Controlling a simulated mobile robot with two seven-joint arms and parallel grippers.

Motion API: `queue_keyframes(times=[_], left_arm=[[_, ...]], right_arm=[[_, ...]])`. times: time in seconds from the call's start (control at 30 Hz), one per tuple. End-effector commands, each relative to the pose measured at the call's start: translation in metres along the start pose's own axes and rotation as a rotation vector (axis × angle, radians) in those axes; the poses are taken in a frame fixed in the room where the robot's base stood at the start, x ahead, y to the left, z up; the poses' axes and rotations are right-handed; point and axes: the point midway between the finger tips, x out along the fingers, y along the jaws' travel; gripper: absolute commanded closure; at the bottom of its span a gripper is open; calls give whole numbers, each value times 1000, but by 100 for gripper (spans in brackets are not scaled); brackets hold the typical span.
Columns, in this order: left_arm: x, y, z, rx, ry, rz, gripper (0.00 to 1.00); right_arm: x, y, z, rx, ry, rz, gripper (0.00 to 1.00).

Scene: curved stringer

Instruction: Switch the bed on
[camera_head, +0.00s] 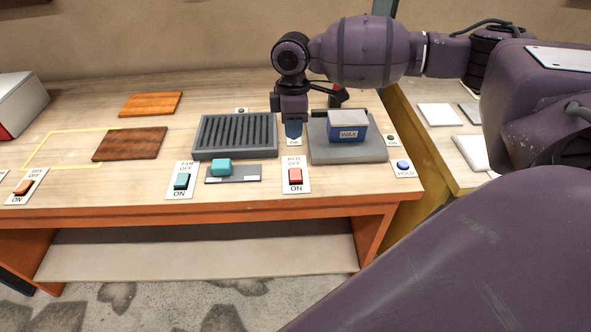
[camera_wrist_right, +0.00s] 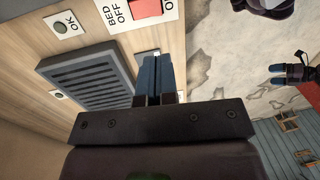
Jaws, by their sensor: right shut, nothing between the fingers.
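The bed switch (camera_head: 295,177) is a red rocker on a white plate near the table's front edge, with BED OFF printed behind it and ON in front. It also shows at the top of the right wrist view (camera_wrist_right: 143,8), cut by the frame edge. I cannot tell which way the rocker is tipped. My right gripper (camera_head: 293,132) points down behind the switch, apart from it. Its blue fingers (camera_wrist_right: 160,68) are together and empty. A gripper with blue fingers (camera_wrist_right: 290,75), apparently my left, shows at the right of the wrist view; its opening is unclear.
A grey slotted grate (camera_head: 236,135) lies left of the gripper. A grey plate (camera_head: 345,152) with a blue WAX box (camera_head: 348,127) stands right. A teal fan switch (camera_head: 182,181), a teal slider (camera_head: 221,166) and a blue HOLD button (camera_head: 403,165) line the front.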

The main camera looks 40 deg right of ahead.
Motion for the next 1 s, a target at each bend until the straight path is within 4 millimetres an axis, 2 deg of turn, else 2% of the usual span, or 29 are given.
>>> queue_keyframes(times=[0.17,0.57,0.77,1.0], left_arm=[[0,0,0,0,1,0,0],[0,0,2,0,-3,0,0],[-1,0,8,-1,-11,-1,0],[1,1,14,-1,-18,-1,0]], right_arm=[[-10,6,4,14,0,-1,100],[-7,6,4,14,0,-2,100],[15,6,4,14,-1,-3,100],[58,6,4,15,-2,-4,100]])
